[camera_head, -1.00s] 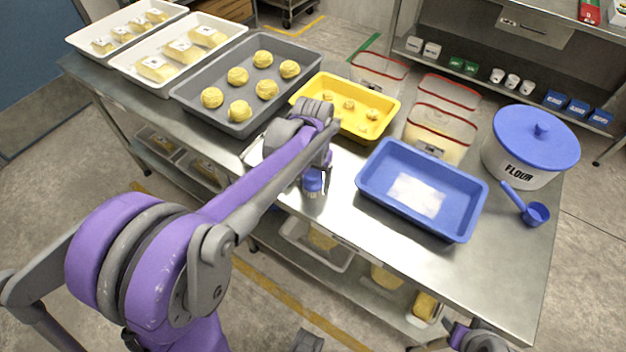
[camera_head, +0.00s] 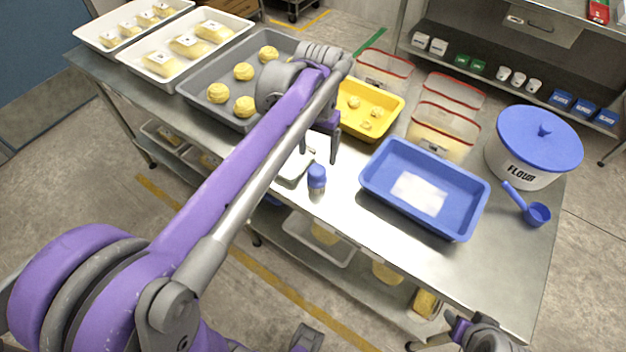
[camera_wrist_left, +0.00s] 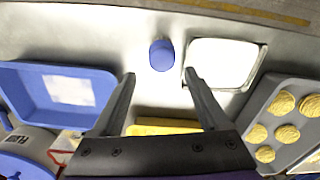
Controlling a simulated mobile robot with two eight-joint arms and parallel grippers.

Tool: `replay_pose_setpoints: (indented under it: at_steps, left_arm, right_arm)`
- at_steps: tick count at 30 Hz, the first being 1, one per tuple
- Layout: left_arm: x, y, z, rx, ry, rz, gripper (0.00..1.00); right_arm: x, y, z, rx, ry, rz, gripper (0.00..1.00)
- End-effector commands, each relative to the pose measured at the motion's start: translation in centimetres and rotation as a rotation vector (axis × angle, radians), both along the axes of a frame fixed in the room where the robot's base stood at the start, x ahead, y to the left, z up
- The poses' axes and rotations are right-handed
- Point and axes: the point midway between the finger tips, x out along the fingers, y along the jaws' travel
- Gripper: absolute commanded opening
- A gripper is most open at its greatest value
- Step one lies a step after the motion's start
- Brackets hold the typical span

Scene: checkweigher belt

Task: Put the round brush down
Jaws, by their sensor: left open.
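The round brush (camera_head: 316,183), with a blue top, stands upright on the steel table near its front edge. In the left wrist view its blue top (camera_wrist_left: 162,55) shows just beyond the gap between the fingertips. My left gripper (camera_head: 320,152) is open and empty, above and behind the brush, apart from it. Its two fingers also show spread in the left wrist view (camera_wrist_left: 159,75). My right gripper (camera_head: 482,336) is partly in view at the bottom right edge, away from the table objects; its jaws are not clear.
A small white tray (camera_head: 290,178) lies left of the brush. A blue tray (camera_head: 372,196) is to the right, a yellow tray (camera_head: 398,108) behind, and a grey dough tray (camera_head: 190,92) back left. A flour tub (camera_head: 518,165) and blue scoop (camera_head: 537,213) stand far right.

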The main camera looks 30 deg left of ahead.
Motion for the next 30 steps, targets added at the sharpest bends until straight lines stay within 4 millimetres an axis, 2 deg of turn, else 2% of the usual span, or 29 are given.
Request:
replay_pose_setpoints:
  at_steps: [5, 9, 15, 21, 30]
  left_arm:
    - [-4.7, -2.4, -1.9, 0.014, -0.116, -0.035, 0.78]
    - [-9.4, -4.3, -4.7, 0.023, -0.241, -0.066, 0.78]
    - [-14.3, -5.9, -8.8, 0.025, -0.377, -0.102, 0.78]
    - [-15.8, -6.4, -10.4, 0.023, -0.429, -0.112, 0.78]
    - [-15.8, -6.4, -10.1, 0.023, -0.431, -0.111, 0.78]
  right_arm:
    - [0.0, 0.0, 0.0, 0.0, 0.0, 0.0, 0.5]
    - [0.0, 0.0, 0.0, 0.0, 0.0, 0.0, 0.5]
    - [0.0, 0.0, 0.0, 0.0, 0.0, 0.0, 0.5]
    - [0.0, 0.0, 0.0, 0.0, 0.0, 0.0, 0.5]
    - [0.1, 0.0, 0.2, 0.0, -0.001, 0.0, 0.5]
